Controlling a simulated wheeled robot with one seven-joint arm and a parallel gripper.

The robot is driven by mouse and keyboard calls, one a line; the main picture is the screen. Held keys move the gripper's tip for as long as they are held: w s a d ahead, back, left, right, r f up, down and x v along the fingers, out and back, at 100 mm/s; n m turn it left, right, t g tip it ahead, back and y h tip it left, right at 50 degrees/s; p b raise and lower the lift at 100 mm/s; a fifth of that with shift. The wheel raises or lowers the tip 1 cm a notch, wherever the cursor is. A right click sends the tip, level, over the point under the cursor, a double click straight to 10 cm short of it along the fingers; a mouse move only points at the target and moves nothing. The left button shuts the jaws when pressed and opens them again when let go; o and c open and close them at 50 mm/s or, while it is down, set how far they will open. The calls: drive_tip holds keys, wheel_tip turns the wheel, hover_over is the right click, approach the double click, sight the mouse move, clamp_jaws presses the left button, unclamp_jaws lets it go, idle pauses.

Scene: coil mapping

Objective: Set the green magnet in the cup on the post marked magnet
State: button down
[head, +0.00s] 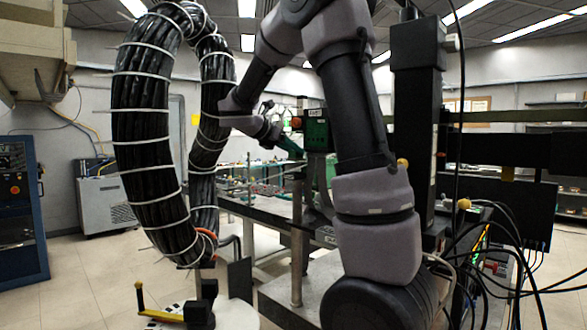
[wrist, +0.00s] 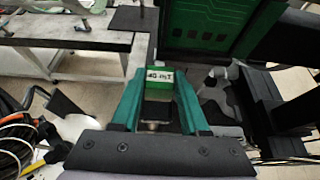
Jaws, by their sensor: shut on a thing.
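My gripper (wrist: 159,80) is shut on a small green block, the green magnet (wrist: 157,91), held between its two teal fingertips in the wrist view. A white label with dark lettering shows at the block; I cannot read it surely. In the head view my gripper (head: 291,147) is beyond the black coil, close to the left side of a green-fronted unit. The magnet is too small to make out there. I cannot clearly identify the marked post or its cup in either view.
A thick black banded coil (head: 148,120) arches at the left. A grey bench (wrist: 75,38) lies at the upper left. Loose cables (head: 505,250) hang at the right.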

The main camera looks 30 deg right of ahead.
drive_tip(key=shift+f, duration=2.45)
drive_tip(key=shift+f, duration=0.1)
drive_tip(key=shift+c, duration=2.1)
unclamp_jaws()
